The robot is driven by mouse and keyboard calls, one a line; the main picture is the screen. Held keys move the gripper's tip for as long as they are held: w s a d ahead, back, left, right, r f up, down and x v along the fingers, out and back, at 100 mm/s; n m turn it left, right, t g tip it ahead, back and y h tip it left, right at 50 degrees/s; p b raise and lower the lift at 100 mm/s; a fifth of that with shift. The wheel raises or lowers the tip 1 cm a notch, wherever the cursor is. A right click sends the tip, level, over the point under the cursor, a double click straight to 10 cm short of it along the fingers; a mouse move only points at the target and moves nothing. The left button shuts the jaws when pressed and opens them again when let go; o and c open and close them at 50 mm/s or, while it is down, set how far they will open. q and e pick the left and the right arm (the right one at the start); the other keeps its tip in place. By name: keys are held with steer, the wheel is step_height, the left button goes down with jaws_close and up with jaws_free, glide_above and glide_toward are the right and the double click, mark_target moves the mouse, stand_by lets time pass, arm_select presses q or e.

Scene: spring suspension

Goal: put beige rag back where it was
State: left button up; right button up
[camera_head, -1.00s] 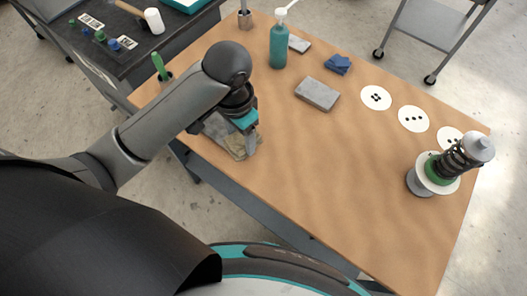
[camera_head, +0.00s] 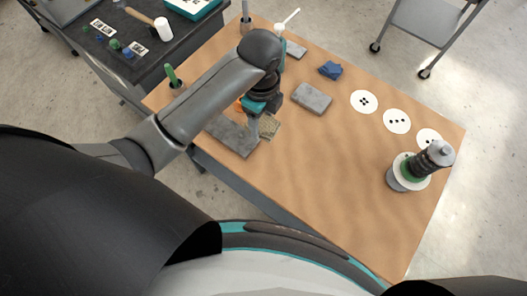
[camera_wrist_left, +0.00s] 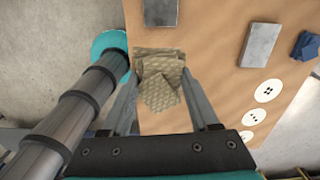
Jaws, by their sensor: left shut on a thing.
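The beige rag (camera_head: 268,126) is a folded patterned cloth at the near left part of the wooden table. In the left wrist view, the rag (camera_wrist_left: 160,82) lies between the two fingers. My left gripper (camera_head: 255,135) points down and is shut on it. The gripper hides part of the rag in the head view. I cannot tell whether the rag touches the table. My right gripper is not in view.
A flat grey slab (camera_head: 230,136) lies left of the rag near the table edge. A grey block (camera_head: 312,98), blue cloth (camera_head: 330,70) and white dotted discs (camera_head: 364,102) lie farther right. The front middle is clear.

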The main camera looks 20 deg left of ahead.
arm_select(q)
steer(key=shift+d+r+m, duration=0.1)
steer(key=shift+r+m, duration=0.15)
steer(key=shift+m, duration=0.05)
steer(key=shift+f, duration=0.1)
steer(key=b, duration=0.3)
glide_above(263, 157)
step_height(263, 157, down, 16)
steer(key=shift+f, duration=0.1)
steer(key=shift+f+b, duration=0.6)
steer(key=shift+f, duration=1.2)
steer(key=shift+f, duration=0.1)
steer(key=o, duration=1.4)
steer(key=shift+o, duration=0.2)
